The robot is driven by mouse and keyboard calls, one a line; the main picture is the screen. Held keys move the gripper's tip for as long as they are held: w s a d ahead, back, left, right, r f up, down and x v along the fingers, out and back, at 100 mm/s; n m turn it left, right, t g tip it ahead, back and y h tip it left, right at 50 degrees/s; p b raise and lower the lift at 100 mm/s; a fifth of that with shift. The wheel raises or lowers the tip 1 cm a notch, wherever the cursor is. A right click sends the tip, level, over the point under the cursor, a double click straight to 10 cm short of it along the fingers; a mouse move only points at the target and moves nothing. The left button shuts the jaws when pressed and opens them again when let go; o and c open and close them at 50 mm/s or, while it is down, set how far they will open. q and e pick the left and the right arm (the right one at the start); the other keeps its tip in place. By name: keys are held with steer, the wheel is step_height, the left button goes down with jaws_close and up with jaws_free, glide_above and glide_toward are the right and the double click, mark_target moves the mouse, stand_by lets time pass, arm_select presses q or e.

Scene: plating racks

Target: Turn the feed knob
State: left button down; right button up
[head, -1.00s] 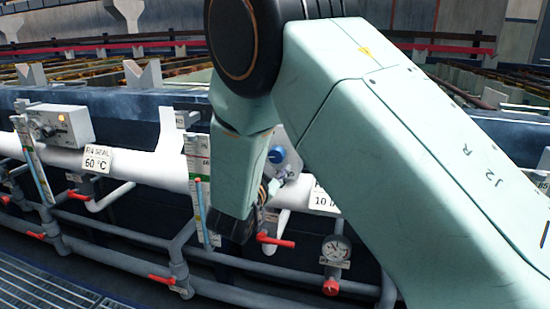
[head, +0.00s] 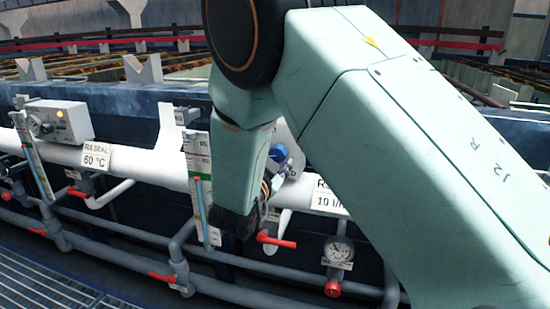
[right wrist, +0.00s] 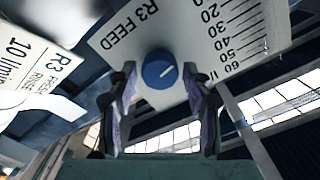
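In the head view the knob (head: 277,153) shows partly behind my right arm. My right gripper (right wrist: 160,76) is open, with one finger on each side of the knob. A gap shows between each finger and the knob, and contact cannot be told. In the head view my arm hides most of the right gripper. My left gripper is not in view.
A grey control box (head: 58,122) with a dial stands at the left. A white pipe (head: 140,168) runs behind the hand. Below are grey pipes with red valve handles (head: 276,240) and a round gauge (head: 338,249). A "10 l/min" label (head: 328,196) hangs right of the knob.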

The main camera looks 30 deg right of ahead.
steer(key=shift+f, duration=0.1)
steer(key=shift+c, duration=0.7)
steer(key=c, duration=0.7)
steer(key=shift+m+b, duration=0.5)
steer(key=shift+m, duration=1.6)
steer(key=o, duration=1.2)
